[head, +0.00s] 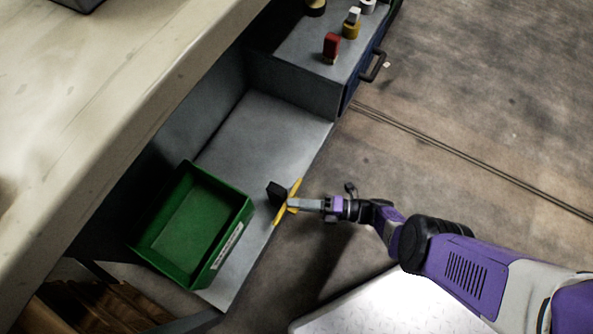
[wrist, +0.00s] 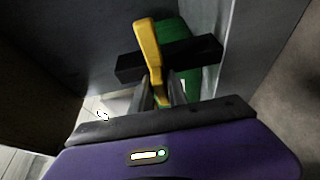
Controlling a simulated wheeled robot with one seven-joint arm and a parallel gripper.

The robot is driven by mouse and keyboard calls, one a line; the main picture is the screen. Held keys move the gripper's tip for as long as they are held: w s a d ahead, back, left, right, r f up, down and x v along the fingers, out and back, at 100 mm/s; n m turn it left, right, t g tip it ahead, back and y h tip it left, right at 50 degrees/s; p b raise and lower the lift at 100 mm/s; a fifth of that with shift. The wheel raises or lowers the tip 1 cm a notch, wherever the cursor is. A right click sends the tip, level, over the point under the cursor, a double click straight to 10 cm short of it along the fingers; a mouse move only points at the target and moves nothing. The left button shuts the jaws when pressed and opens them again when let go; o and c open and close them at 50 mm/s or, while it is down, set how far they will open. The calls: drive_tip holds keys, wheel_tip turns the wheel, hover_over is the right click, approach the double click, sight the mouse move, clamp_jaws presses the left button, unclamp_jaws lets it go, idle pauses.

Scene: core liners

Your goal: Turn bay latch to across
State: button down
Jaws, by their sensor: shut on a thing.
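The bay latch (head: 295,188) is a yellow bar at the front edge of the grey bay. In the head view it slants from upper right to lower left, roughly along that edge. A black block (head: 276,192) sits just behind it. My gripper (head: 294,204) comes from the right and is shut on the yellow latch. In the wrist view the latch (wrist: 147,45) rises from between my fingers (wrist: 160,93), tilted slightly left, and crosses in front of the black block (wrist: 192,58). My fingers hide the latch's lower part.
A green bin (head: 168,258) stands in the bay left of the latch. A blue-sided drawer unit (head: 368,72) with a red piece (head: 331,47) and other small pieces on top is beyond. A pale worktop (head: 110,90) overhangs at left. Floor at right is mostly open.

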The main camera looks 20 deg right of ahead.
idle(0.3)
drive_tip(key=c, duration=1.4)
unclamp_jaws()
drive_tip(key=v, duration=0.7)
drive_tip(key=shift+s+d, duration=0.25)
drive_tip(key=shift+d, duration=0.1)
